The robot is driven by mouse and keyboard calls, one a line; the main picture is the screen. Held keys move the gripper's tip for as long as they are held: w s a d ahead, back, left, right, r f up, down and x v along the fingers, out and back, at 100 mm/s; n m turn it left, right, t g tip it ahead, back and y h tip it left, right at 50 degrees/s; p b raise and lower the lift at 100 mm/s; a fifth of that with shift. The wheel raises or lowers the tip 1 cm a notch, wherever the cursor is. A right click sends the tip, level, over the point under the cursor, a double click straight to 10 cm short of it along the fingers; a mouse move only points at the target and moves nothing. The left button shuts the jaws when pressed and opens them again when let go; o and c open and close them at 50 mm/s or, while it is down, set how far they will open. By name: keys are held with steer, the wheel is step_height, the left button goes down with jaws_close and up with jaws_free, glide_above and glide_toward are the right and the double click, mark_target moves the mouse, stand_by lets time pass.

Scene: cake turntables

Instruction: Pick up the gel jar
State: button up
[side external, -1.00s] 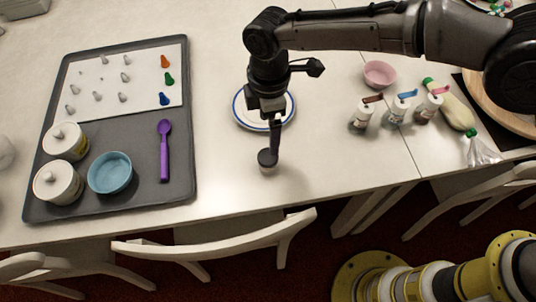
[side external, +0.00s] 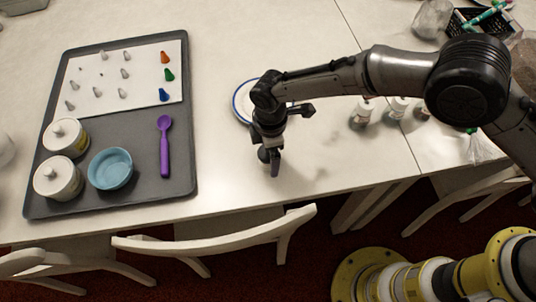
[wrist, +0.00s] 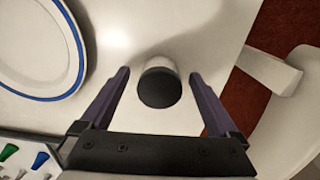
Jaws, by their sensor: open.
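The gel jar (wrist: 159,88) is a small pale jar with a black lid. In the wrist view it stands on the white table between my two purple-grey fingers, with a gap on each side. My gripper (wrist: 159,75) is open and holds nothing. In the side external view my gripper (side external: 270,164) points down near the front edge of the table. There the jar is mostly or wholly hidden by the gripper, and I cannot make it out clearly.
A blue-rimmed plate (side external: 238,104) lies just behind my gripper. A grey tray (side external: 150,190) with white jars, a blue bowl (side external: 110,169) and a purple spoon (side external: 164,147) lies left. Small bottles (side external: 362,112) stand right. The front edge and a chair (side external: 225,240) are close.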

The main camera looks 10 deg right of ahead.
steer(key=shift+f, duration=0.5)
steer(key=c, duration=1.5)
steer(key=shift+r, duration=0.1)
